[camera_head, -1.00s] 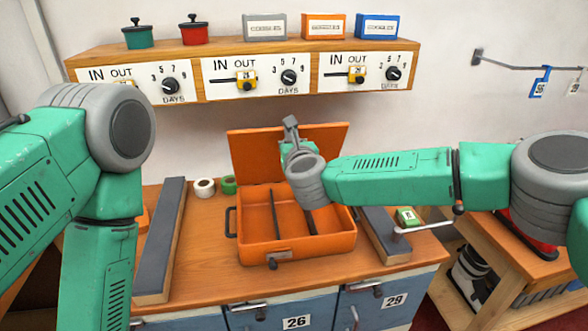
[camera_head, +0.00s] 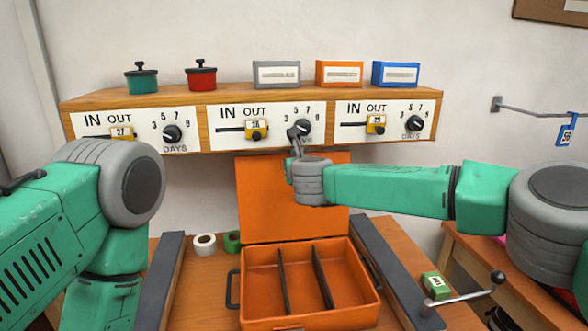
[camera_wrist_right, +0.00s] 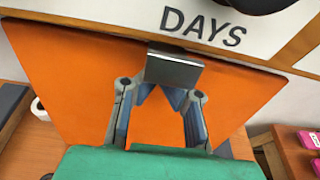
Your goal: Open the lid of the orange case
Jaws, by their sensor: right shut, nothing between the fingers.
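The orange case (camera_head: 262,322) sits on the wooden bench with its compartments empty and two dark dividers showing. Its lid (camera_head: 262,212) stands raised at the back, roughly upright; the lid (camera_wrist_right: 70,85) also fills much of the right wrist view. My right gripper (camera_head: 299,133) is in front of the lid's upper part, near the middle dial. In the right wrist view the right gripper (camera_wrist_right: 174,68) has its fingertips together with nothing between them. Whether it touches the lid I cannot tell. My left arm is at the left; its gripper is out of view.
A shelf (camera_head: 180,97) with dials, pots and small boxes hangs just above the lid. Grey bars (camera_head: 160,285) flank the case. Tape rolls (camera_head: 204,244) lie behind at the left. A green block (camera_head: 435,285) and a crank handle (camera_head: 497,278) are at the right.

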